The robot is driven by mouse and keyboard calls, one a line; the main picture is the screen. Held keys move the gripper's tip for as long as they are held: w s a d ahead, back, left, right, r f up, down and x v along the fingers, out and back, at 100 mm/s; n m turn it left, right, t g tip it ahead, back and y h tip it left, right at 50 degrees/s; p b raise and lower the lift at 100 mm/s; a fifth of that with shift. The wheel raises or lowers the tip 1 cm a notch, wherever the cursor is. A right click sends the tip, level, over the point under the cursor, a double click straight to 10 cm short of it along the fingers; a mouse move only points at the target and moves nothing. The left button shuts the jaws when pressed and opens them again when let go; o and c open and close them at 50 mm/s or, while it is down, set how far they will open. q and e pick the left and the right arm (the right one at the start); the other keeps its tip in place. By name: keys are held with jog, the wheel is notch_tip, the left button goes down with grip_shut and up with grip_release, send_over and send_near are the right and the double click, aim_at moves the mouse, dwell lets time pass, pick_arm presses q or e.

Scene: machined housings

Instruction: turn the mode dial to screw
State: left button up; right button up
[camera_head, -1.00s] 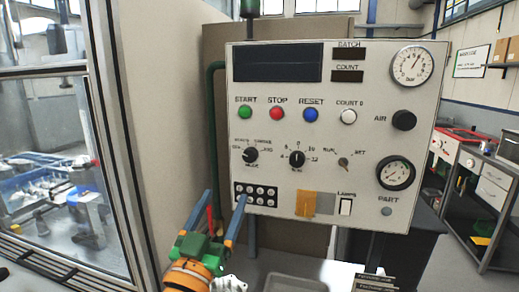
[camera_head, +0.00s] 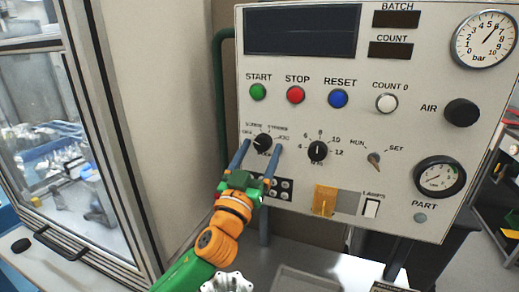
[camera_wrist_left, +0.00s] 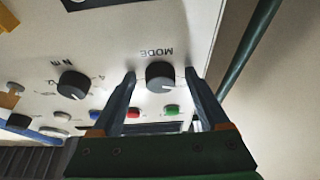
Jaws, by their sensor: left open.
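The mode dial (camera_head: 263,142) is a round black knob at the lower left of the upright control panel (camera_head: 300,190). Its white mark points left in the head view; the small labels around it are too blurred to read surely. In the wrist view gaps show between fingers and dial. My right gripper is out of view.
A second black dial (camera_head: 318,151) stands just right of the mode dial, then a RUN/SET switch (camera_head: 374,160). Green (camera_head: 258,92), red (camera_head: 296,95) and blue (camera_head: 337,99) buttons lie above. A socket block (camera_head: 281,188) sits below. A green pipe (camera_head: 222,110) runs along the panel's left side.

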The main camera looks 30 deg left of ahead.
pick_arm(q)
jog(key=shift+s+r, duration=0.1)
jog(key=shift+s, duration=0.15)
jog(key=c, duration=0.6)
jog(key=shift+d, duration=0.1)
grip_shut()
jog(key=shift+m, duration=0.4)
jog(key=m+h, duration=0.1)
jog(key=m+h+p, duration=0.1)
jog(key=m, duration=0.1)
jog(key=m+h, duration=0.1)
jog(key=m, duration=0.1)
jog(key=shift+s+a+r, duration=0.1)
jog(key=shift+a+r, duration=0.1)
jog(key=shift+a, duration=0.05)
jog(key=shift+a+r+m+g+h+p, duration=0.1)
jog(key=shift+m+h+p, duration=0.4)
jog(key=shift+m, duration=0.55)
jog(key=shift+a+f+m+g+h+p, duration=0.1)
jog(key=shift+m+h+p, duration=0.35)
jog(key=shift+m, duration=0.65)
jog(key=shift+r+m+g+h+p, duration=0.1)
jog(key=shift+m+h+p, duration=0.4)
jog(key=shift+m, duration=0.55)
